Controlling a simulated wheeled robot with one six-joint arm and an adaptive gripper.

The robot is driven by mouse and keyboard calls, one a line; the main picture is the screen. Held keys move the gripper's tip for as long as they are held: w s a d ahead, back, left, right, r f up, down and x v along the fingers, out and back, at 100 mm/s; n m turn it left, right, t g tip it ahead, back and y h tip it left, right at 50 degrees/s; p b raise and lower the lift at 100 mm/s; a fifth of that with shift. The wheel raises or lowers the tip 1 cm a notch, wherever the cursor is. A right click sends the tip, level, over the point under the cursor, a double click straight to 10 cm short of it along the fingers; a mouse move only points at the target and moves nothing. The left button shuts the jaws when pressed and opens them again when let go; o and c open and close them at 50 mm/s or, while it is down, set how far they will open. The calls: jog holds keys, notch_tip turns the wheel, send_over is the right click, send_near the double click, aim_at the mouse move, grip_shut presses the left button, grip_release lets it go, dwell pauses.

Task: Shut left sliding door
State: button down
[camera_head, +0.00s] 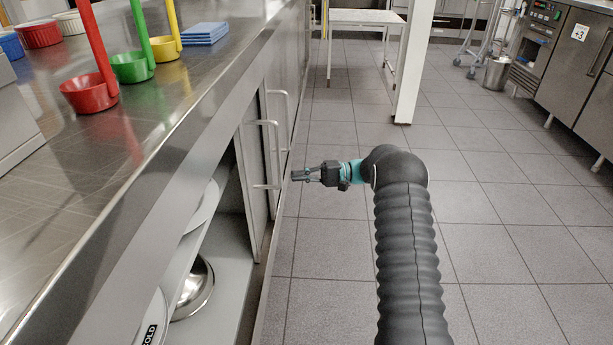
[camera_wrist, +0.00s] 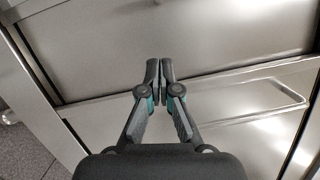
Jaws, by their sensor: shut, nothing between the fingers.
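The sliding doors are grey metal panels under the steel counter in the head view. My gripper (camera_head: 294,175) is in the aisle just right of the nearer handle, pointing left to the doors. Its fingers are shut and empty. In the wrist view the fingertips (camera_wrist: 159,66) are together in front of the panels, with a bar handle (camera_wrist: 292,88) to the right. I cannot tell whether they touch a door.
The open bay holds a metal bowl (camera_head: 195,287) and plates (camera_head: 204,205) on its shelf (camera_head: 190,240). A white table (camera_head: 362,17) is ahead. The tiled aisle to the right is clear.

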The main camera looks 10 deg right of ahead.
jog(key=s+a+r, duration=0.1)
jog(key=s+a, duration=0.3)
jog(key=a, duration=0.2)
jog(key=shift+a, duration=0.15)
jog(key=shift+s, duration=0.1)
dwell(0.3)
